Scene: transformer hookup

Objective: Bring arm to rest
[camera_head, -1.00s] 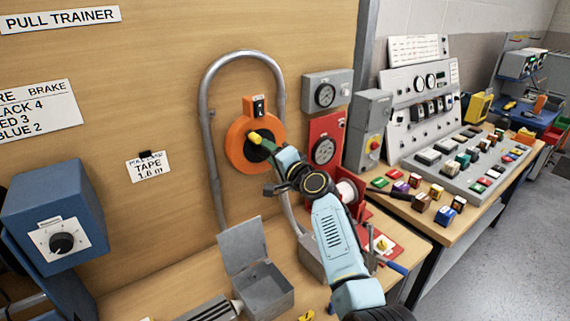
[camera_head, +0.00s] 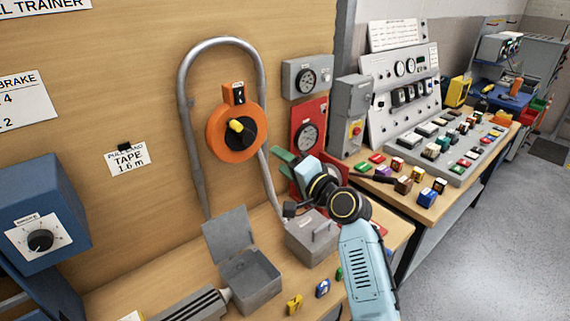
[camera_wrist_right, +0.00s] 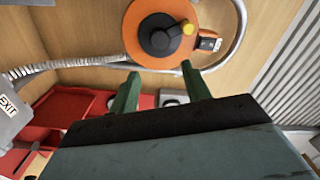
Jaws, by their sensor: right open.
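My right arm comes in from the lower right of the head view. Its gripper (camera_head: 285,163) hangs in the air in front of the wooden panel, right of and below the orange disc (camera_head: 221,146) with a black hub and yellow-tipped handle. The right wrist view shows the two green fingers (camera_wrist_right: 158,90) spread apart with nothing between them. The orange disc (camera_wrist_right: 135,40) lies beyond the fingertips there, apart from them. My left gripper is in neither view.
A grey open box (camera_head: 250,280) and a grey lidded box (camera_head: 312,238) stand on the bench below. A red gauge panel (camera_head: 308,148) is behind the gripper. A blue box with a dial (camera_head: 45,210) is at left. A bench with a sloped console (camera_head: 460,150) is at right.

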